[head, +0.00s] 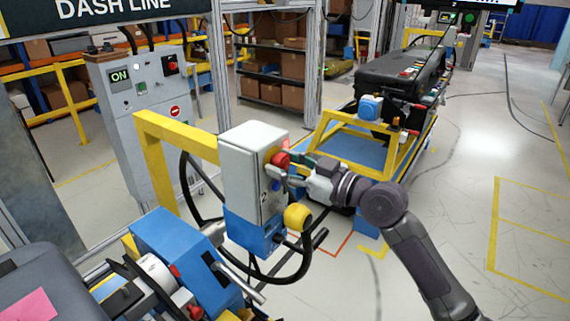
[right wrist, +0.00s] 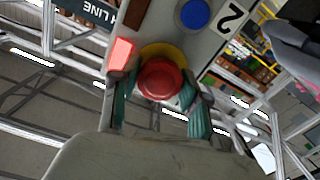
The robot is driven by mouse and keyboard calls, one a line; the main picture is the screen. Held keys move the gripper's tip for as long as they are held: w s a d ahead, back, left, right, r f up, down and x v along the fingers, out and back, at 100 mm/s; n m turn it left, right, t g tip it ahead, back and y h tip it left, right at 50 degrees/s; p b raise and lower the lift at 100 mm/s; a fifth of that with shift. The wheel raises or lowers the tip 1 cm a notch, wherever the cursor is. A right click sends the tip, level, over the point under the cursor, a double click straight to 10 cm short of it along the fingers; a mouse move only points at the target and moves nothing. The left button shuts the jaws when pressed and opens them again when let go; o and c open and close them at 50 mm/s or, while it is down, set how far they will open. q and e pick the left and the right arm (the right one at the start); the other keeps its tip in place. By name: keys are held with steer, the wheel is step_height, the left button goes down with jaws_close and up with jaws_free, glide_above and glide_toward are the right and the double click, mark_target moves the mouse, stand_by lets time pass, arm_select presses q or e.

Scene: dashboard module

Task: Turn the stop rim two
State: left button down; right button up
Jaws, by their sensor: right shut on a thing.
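The stop button is a red mushroom head with a round rim (head: 281,159) on the right-hand face of a grey-white control box (head: 243,155). In the right wrist view the red rim (right wrist: 161,79) sits in front of a yellow collar (right wrist: 165,51). The box face there carries a "2" label (right wrist: 230,18). My right gripper (head: 287,169) is at the button, with its green-tipped fingers on either side of the red rim, shut on it. The right wrist view shows both fingers (right wrist: 158,98) flanking it. My left gripper is not in view.
A blue button (right wrist: 194,13) and a lit red lamp (right wrist: 122,56) sit close to the rim. A yellow frame (head: 150,160), a steering wheel (head: 300,265) and a yellow knob (head: 298,217) stand around the box. Floor (head: 460,190) at the right is clear.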

steer(key=shift+m, duration=0.3)
steer(key=shift+c, duration=0.2)
steer(key=shift+m, duration=1.2)
steer(key=shift+m+p, duration=0.6)
steer(key=shift+m, duration=1.3)
steer(key=o, duration=1.2)
steer(key=shift+c, duration=0.2)
steer(key=v, duration=1.2)
steer(key=shift+w+d, duration=0.1)
